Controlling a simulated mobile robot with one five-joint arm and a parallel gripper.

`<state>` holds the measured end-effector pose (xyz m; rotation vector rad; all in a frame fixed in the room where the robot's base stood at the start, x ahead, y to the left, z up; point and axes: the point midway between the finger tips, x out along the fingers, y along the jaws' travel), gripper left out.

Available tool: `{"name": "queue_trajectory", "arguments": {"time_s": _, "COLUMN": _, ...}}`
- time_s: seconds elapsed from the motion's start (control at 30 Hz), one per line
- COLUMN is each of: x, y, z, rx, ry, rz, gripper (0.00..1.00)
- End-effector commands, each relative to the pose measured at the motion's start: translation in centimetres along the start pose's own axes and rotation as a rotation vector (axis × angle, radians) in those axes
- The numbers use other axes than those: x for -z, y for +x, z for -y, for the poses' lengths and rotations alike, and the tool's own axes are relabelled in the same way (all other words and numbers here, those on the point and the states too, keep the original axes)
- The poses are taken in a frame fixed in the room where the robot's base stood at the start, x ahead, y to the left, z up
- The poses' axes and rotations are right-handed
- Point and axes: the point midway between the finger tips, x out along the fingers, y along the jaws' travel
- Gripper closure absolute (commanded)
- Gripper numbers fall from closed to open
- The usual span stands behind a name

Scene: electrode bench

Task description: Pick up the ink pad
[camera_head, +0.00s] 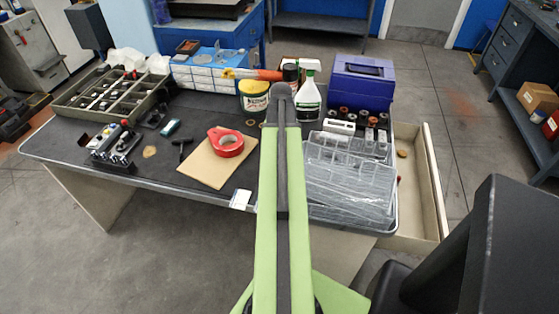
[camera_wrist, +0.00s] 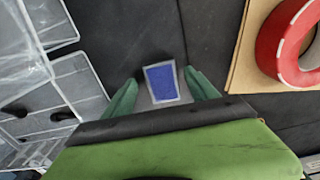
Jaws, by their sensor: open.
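The ink pad (camera_wrist: 161,84) shows in the wrist view as a small blue rectangle with a pale grey rim, lying on the dark bench top. My gripper (camera_wrist: 160,77) has its two green fingers apart, one on each side of the pad in the picture. The pad appears between the fingers, and I cannot tell how far above it they are. The gripper holds nothing. In the head view my arm stretches over the bench and hides the pad and the fingers.
Clear plastic trays (camera_head: 345,175) stand right of my arm. A red tape roll (camera_head: 226,142) lies on a tan board (camera_head: 207,165) to the left.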

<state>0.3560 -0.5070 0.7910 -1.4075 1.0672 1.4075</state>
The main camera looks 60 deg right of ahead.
Motion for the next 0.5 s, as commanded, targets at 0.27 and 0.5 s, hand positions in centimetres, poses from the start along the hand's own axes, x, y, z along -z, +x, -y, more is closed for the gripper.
{"name": "queue_trajectory", "arguments": {"time_s": 0.27, "x": 0.01, "y": -0.24, "z": -0.02, "rx": 0.0, "ry": 0.0, "rz": 0.0, "gripper": 0.52}}
{"name": "queue_trajectory", "arguments": {"time_s": 0.5, "x": 0.02, "y": -0.23, "z": -0.04, "rx": 0.0, "ry": 0.001, "rz": 0.0, "gripper": 0.84}}
